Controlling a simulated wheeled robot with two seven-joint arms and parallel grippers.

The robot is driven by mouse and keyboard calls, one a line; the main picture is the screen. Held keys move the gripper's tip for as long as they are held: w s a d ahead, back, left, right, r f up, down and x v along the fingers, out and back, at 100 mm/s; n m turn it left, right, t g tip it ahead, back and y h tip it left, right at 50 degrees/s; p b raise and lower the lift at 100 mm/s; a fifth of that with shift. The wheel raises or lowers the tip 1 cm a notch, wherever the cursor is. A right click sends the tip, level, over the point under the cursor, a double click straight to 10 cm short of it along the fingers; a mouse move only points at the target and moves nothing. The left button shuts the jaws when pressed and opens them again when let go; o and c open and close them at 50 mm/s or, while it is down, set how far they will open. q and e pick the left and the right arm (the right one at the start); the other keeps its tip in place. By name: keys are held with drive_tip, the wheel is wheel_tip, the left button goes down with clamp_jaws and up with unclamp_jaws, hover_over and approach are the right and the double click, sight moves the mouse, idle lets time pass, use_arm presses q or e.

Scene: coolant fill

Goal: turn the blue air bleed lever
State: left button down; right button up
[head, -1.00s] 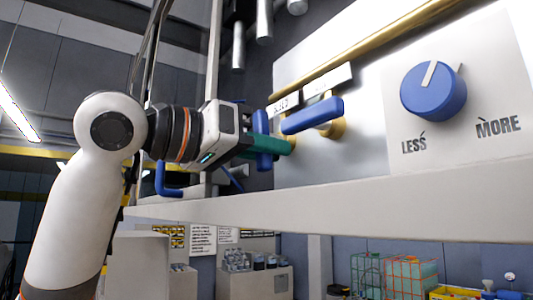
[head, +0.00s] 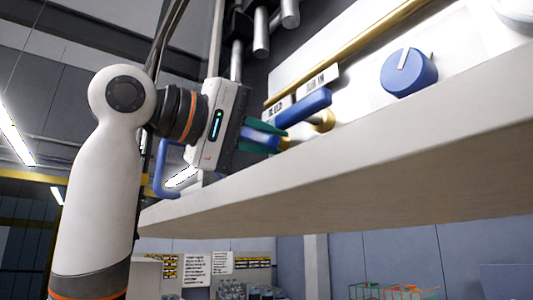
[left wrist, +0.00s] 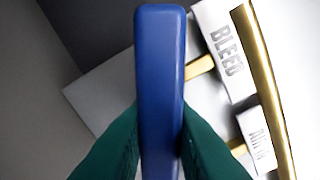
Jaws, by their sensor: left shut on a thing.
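The blue air bleed lever (head: 262,138) is at the left end of the panel, by a white label. In the left wrist view the lever (left wrist: 160,70) runs upright between two green fingers, beside a label reading "BLEED". My left gripper (head: 266,134) is shut on this lever; its fingers (left wrist: 160,140) press both sides. In the head view the lever lies slanted, close to in line with the neighbouring lever, and the fingers hide part of it. My right gripper is not in view.
A second blue lever (head: 303,106) on a brass fitting is just right of the held one. A blue knob (head: 408,72) is farther right. A brass pipe (head: 350,58) runs above. A pale ledge (head: 360,150) juts out below. A blue hooked handle (head: 165,175) is at left.

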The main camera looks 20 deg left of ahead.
use_arm(q)
drive_tip(key=n+b, duration=0.1)
drive_tip(key=n, duration=0.2)
drive_tip(key=shift+d+r+b, duration=0.1)
drive_tip(key=shift+r+b, duration=0.05)
drive_tip(key=shift+b, duration=0.25)
drive_tip(key=shift+r+n+b, duration=0.2)
drive_tip(key=shift+n+b, duration=0.3)
drive_tip(key=shift+n, duration=0.9)
drive_tip(key=c, duration=1.3)
unclamp_jaws()
drive_tip(key=shift+s, duration=0.1)
